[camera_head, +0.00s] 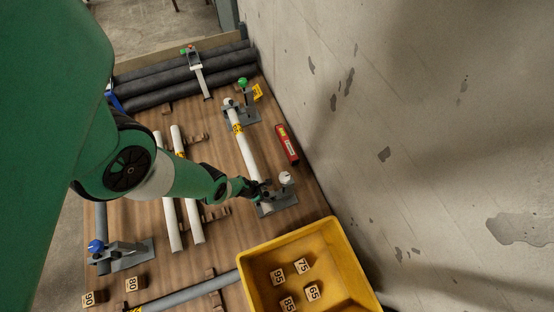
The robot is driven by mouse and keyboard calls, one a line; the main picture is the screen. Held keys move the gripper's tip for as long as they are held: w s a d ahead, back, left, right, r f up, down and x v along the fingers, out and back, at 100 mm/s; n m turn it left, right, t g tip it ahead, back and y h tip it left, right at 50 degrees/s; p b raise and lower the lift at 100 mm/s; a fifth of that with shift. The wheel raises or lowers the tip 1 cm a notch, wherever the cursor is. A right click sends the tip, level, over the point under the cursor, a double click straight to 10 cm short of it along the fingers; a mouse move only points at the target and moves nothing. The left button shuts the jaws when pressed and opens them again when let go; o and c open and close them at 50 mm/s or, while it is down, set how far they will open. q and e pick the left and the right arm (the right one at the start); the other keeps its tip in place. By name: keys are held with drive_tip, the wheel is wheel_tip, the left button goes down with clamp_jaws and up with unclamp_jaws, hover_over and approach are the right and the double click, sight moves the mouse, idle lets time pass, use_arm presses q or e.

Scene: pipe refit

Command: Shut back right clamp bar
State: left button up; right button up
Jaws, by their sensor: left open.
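The back right clamp (250,113) is a grey fixture with a green ball knob (242,82). It stands at the far end of a white pipe (247,152) with a yellow label. Its bar looks raised, though it is small in view. A nearer right clamp (279,202) with a white ball knob (285,178) is at the pipe's near end. My left gripper (255,189) is open beside this nearer clamp, well short of the green-knobbed one. It partly hides the pipe's near end; contact cannot be told. My right gripper is out of view.
A yellow bin (338,238) with several numbered blocks stands at the front right. A red level (287,144) lies near the wall (420,130). Dark pipes (160,82) line the back. A blue-knobbed clamp (127,254) is at the front left.

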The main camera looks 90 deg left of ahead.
use_arm(q)
drive_tip(key=p+v, duration=1)
drive_tip(key=v, duration=0.1)
drive_tip(key=shift+r+p, duration=0.2)
drive_tip(key=shift+p, duration=0.1)
drive_tip(key=shift+s, duration=0.1)
